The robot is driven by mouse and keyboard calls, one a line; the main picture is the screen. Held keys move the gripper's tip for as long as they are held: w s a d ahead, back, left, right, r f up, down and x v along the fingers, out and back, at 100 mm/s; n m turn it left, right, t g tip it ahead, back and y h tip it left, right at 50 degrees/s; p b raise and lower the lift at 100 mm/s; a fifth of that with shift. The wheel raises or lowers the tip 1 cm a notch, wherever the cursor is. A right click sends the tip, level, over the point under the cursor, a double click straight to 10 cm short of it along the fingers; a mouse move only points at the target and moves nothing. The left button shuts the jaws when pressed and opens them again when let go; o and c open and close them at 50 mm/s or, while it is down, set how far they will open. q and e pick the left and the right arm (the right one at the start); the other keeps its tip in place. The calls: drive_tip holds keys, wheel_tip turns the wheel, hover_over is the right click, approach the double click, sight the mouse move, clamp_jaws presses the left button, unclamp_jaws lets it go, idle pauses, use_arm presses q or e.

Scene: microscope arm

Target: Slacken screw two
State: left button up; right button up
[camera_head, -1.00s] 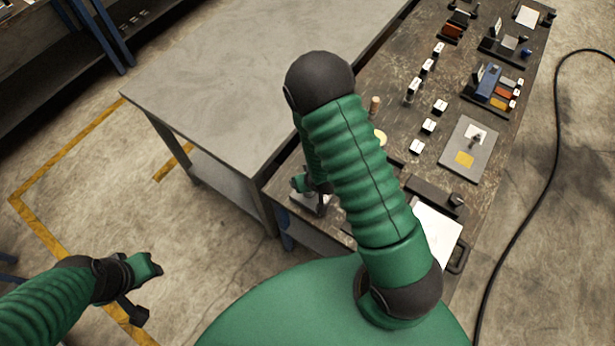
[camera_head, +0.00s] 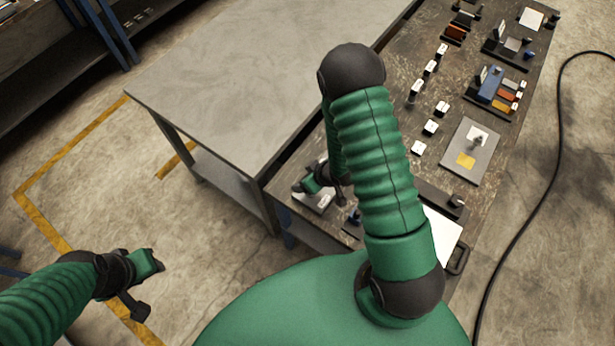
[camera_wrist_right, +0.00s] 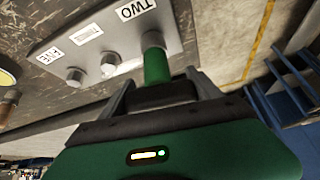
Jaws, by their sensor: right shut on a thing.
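A grey metal block (camera_wrist_right: 105,45) with white labels lies at the top of the right wrist view. One label reads TWO (camera_wrist_right: 136,9). A silver round screw head (camera_wrist_right: 152,40) stands beside that label, with two more silver heads (camera_wrist_right: 110,64) along the block. My right gripper (camera_wrist_right: 160,90) is shut on a green cylindrical piece (camera_wrist_right: 157,66), whose far end meets the screw head by TWO. I cannot tell whether it is a tool or part of the screw. In the head view the block (camera_head: 313,202) is partly hidden by my right gripper. My left gripper (camera_head: 148,285) hangs empty, over the floor.
A bare grey table (camera_head: 240,85) stands left of the dark workbench (camera_head: 400,120). The bench holds several small white-topped blocks, a grey plate (camera_head: 460,165) and a blue item (camera_head: 492,82). My right arm hides part of the bench. A black cable (camera_head: 555,150) lies on the floor.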

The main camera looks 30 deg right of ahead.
drive_tip(key=shift+r, duration=0.1)
drive_tip(key=shift+n+p, duration=0.3)
drive_tip(key=shift+n+y+p, duration=0.5)
drive_tip(key=shift+n, duration=0.3)
drive_tip(key=shift+b, duration=0.3)
drive_tip(key=shift+a+m, duration=0.1)
drive_tip(key=shift+m, duration=0.4)
drive_tip(key=shift+r+p, duration=2.6)
drive_tip(key=shift+r, duration=0.35)
